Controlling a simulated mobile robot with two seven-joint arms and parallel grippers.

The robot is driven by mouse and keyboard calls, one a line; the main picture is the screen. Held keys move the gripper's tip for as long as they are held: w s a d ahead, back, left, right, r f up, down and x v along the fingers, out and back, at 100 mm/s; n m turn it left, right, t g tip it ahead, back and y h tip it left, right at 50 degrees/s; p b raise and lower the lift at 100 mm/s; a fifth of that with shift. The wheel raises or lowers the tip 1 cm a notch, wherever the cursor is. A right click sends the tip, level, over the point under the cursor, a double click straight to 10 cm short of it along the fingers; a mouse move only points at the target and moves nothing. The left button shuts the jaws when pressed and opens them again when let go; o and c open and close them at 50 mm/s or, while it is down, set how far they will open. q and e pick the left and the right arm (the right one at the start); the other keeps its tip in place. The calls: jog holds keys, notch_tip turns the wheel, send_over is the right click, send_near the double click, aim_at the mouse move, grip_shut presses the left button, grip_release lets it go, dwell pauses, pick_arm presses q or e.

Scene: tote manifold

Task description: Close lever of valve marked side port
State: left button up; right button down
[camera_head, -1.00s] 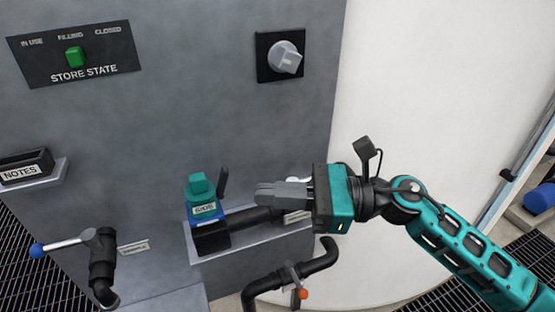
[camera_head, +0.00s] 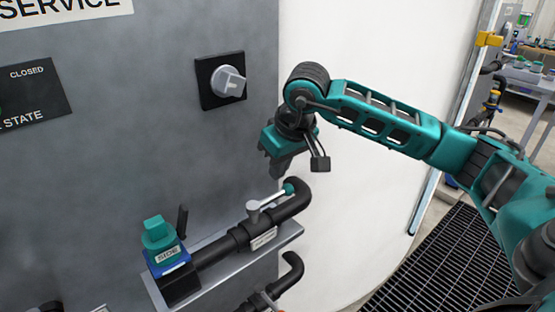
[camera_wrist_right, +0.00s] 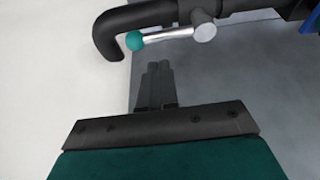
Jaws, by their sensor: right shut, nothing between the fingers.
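A valve lever (camera_head: 272,196) with a silver handle and teal ball knob sits on a black pipe (camera_head: 240,238). The handle lies roughly along the pipe, with its knob toward the pipe's bend. A white label (camera_head: 264,238) is on the pipe below it, too small to read. The lever also shows in the right wrist view (camera_wrist_right: 168,35). My right gripper (camera_head: 274,170) is shut and empty, pointing down just above and behind the knob. In the wrist view its fingertips (camera_wrist_right: 155,68) are apart from the lever and pipe. My left gripper is not in view.
A blue and teal unit (camera_head: 163,245) with a small label and a black stub stands left on the grey shelf (camera_head: 225,262). A grey knob (camera_head: 229,83) is on the panel above. A second bent pipe (camera_head: 288,275) is below. The white curved wall on the right is clear.

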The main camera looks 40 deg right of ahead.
aim_at(271, 199)
jog(key=x, duration=0.5)
jog(key=shift+w+f, duration=0.15)
jog(key=shift+f, duration=0.05)
jog(key=shift+a, duration=0.15)
